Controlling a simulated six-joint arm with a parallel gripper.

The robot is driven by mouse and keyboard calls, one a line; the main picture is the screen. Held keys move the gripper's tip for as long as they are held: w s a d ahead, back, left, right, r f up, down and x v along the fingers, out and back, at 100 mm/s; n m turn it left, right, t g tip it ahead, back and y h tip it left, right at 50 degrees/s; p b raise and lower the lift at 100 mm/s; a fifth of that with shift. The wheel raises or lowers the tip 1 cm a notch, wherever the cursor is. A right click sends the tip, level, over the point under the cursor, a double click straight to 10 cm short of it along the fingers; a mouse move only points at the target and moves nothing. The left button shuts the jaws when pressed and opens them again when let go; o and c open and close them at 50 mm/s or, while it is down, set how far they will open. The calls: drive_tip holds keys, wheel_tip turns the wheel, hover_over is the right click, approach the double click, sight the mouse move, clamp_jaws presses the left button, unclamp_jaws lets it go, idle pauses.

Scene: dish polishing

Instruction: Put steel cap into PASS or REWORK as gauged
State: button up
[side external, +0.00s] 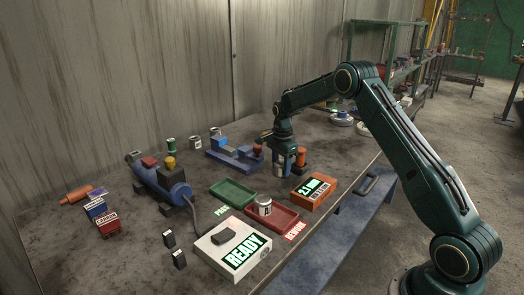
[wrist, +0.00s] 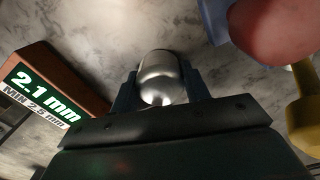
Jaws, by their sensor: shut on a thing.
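My gripper (side external: 284,166) is above the table behind the orange gauge box. In the wrist view its two blue fingers (wrist: 161,82) are shut on a shiny steel cap (wrist: 162,76). The gauge display (wrist: 41,88) there reads 2.1 mm, with a smaller MIN line that looks like 2.5 mm. The gauge box (side external: 313,191) also shows in the side view. The green PASS tray (side external: 233,194) looks empty. The red REWORK tray (side external: 286,219) holds a silver cylindrical piece (side external: 264,205). Whether the held cap touches anything below is unclear.
A white READY box (side external: 234,246) stands in front of the trays. A blue polishing machine (side external: 164,184) is at left, with a blue fixture (side external: 232,156) behind the trays. An orange-topped post (side external: 301,157) stands close to my gripper. Small blocks lie at far left.

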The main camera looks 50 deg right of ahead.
sight(281, 162)
drive_tip(key=shift+f, duration=0.15)
drive_tip(key=o, duration=1.1)
wheel_tip(281, 162, up, 14)
idle(0.4)
idle(0.5)
